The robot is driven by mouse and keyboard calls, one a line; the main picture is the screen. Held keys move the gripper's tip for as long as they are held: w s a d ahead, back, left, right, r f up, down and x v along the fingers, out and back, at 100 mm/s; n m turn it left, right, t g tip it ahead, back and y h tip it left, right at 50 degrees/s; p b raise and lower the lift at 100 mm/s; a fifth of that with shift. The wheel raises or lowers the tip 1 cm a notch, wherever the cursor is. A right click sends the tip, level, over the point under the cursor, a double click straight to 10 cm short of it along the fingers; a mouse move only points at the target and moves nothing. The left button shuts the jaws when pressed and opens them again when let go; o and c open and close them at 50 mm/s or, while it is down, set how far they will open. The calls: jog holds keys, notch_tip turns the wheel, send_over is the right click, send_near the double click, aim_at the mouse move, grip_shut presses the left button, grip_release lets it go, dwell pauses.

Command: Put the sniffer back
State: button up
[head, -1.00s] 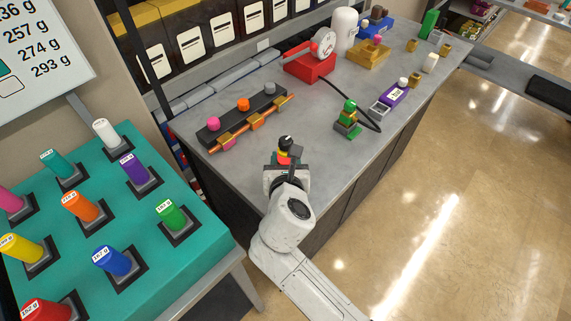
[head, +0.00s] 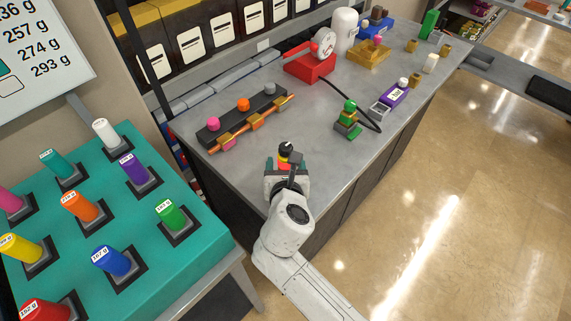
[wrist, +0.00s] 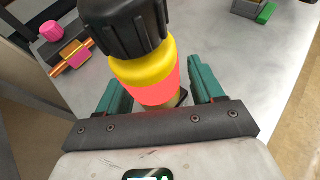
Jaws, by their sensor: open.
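A piece with a black cap, yellow collar and red body (wrist: 155,90) stands between the two teal fingers of my gripper (wrist: 161,94), which is open. In the wrist view, a gap shows beside the red body. Its lower end is mostly hidden. In the head view, its black and yellow top (head: 285,149) shows above my gripper at the counter's near edge; I cannot tell whether this piece is the sniffer. A purple device with a white label (head: 396,95) lies farther right. A green-topped piece (head: 349,112) stands by a black hose.
A dark rack (head: 243,116) with coloured knobs and orange bar lies left on the grey counter (head: 330,185). A red pump base (head: 309,66) with gauge stands behind. A teal stand (head: 200,255) with several coloured cylinders is at left. Counter right of my gripper is clear.

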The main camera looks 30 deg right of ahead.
jog(key=shift+r, duration=0.15)
jog(key=shift+s+a, duration=0.1)
jog(key=shift+s, duration=0.1)
jog(key=v, duration=1.1)
jog(key=shift+s+a+r, duration=0.2)
jog(key=s+d+f+m+g+y, duration=0.3)
jog(key=s+d+f+m+g, duration=0.7)
jog(key=m, duration=1.1)
jog(key=s+d+f+m+g+y, duration=0.1)
jog(key=s+f+m, duration=0.3)
jog(key=s+m, duration=0.6)
jog(key=shift+s+d+y, duration=0.15)
jog(key=shift+s+y, duration=0.15)
jog(key=shift+y, duration=0.6)
